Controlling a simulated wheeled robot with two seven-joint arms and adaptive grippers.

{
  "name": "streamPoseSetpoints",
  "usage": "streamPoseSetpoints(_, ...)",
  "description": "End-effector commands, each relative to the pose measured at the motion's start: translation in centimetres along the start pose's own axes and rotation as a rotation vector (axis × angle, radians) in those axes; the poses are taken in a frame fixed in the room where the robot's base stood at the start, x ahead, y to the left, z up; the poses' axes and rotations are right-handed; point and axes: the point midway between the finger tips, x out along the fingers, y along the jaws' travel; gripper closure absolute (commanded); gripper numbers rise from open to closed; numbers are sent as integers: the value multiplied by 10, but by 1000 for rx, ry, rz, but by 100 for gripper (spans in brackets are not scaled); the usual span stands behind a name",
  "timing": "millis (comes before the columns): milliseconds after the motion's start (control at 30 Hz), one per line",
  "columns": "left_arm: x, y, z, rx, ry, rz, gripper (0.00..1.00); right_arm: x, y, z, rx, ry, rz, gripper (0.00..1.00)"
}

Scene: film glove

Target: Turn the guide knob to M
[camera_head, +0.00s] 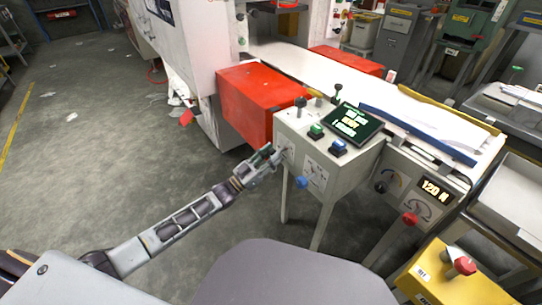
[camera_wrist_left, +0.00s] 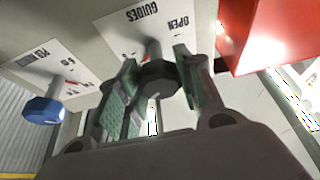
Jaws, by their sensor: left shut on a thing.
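The guide knob (camera_wrist_left: 158,82) is dark and faceted, on a white plate (camera_wrist_left: 140,32) that reads GUIDES and OPEN in the left wrist view, where it appears upside down. My left gripper (camera_wrist_left: 157,88) has its two green-padded fingers on either side of the knob and is shut on it. In the head view, my left gripper (camera_head: 272,160) is at the left side of the grey control box (camera_head: 318,160). My right gripper is not in view.
A blue knob (camera_wrist_left: 43,110) sits beside the guide knob and also shows in the head view (camera_head: 302,182). A red box (camera_head: 245,95) stands close behind the gripper. A lit screen (camera_head: 347,121) and several buttons top the control box. Open floor (camera_head: 110,150) lies left.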

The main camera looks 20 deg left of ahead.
Motion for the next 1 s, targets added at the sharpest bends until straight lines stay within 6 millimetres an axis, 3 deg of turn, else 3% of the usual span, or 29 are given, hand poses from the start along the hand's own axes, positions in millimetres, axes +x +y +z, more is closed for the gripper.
streamPoseSetpoints(433, -2, 1, 3, 9, -5, 5, 88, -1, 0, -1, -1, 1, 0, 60)
streamPoseSetpoints(467, -2, 1, 3, 9, -5, 5, 60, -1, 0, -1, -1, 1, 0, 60)
streamPoseSetpoints(600, -1, 1, 2, 10, -4, 5, 42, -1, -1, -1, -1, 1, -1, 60)
streamPoseSetpoints(1000, -1, 0, 1, 10, -1, 5, 42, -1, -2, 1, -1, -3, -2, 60)
